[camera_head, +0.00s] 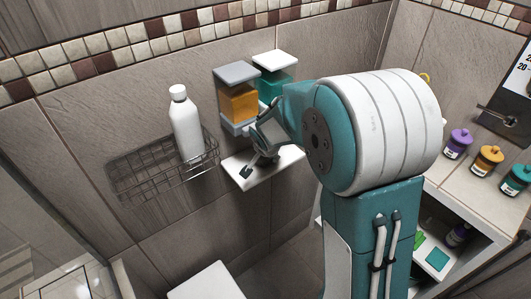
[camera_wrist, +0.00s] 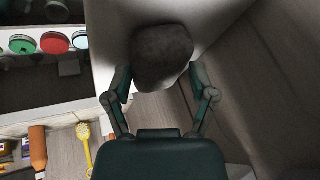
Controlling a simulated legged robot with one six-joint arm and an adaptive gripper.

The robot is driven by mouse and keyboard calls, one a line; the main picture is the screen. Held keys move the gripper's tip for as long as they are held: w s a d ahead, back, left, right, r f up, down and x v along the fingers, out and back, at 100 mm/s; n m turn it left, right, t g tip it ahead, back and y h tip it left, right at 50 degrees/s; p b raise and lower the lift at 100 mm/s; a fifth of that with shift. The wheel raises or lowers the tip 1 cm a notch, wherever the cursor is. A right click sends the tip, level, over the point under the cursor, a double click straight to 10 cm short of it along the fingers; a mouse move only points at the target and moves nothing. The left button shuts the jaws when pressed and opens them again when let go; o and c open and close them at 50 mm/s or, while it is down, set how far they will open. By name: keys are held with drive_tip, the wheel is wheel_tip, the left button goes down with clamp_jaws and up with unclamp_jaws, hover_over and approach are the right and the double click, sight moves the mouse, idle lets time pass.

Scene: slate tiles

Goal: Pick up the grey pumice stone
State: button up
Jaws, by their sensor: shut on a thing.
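The grey pumice stone (camera_wrist: 162,55) is a dark, rounded, rough lump at the upper middle of the wrist view. My gripper (camera_wrist: 161,82) has one finger on each side of it and is shut on it. In the head view my gripper (camera_head: 257,157) is at the small white wall shelf (camera_head: 284,160), below the dispensers. I cannot make out the stone in the head view; my gripper and arm cover that spot. Whether the stone touches the shelf cannot be told.
An amber dispenser (camera_head: 238,103) and a teal dispenser (camera_head: 274,83) hang close above my gripper. A wire basket (camera_head: 150,180) with a white bottle (camera_head: 186,128) is to the left. A counter with purple (camera_head: 457,144), orange (camera_head: 486,160) and teal bottles stands right.

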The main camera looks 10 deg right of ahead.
drive_tip(key=shift+s+f, duration=0.1)
drive_tip(key=shift+s, duration=0.1)
drive_tip(key=s+d, duration=0.2)
drive_tip(key=s, duration=0.3)
drive_tip(key=s+d, duration=0.2)
drive_tip(key=s, duration=0.4)
drive_tip(key=s+d, duration=0.3)
drive_tip(key=s, duration=0.2)
drive_tip(key=shift+s, duration=0.15)
drive_tip(key=shift+c, duration=1.2)
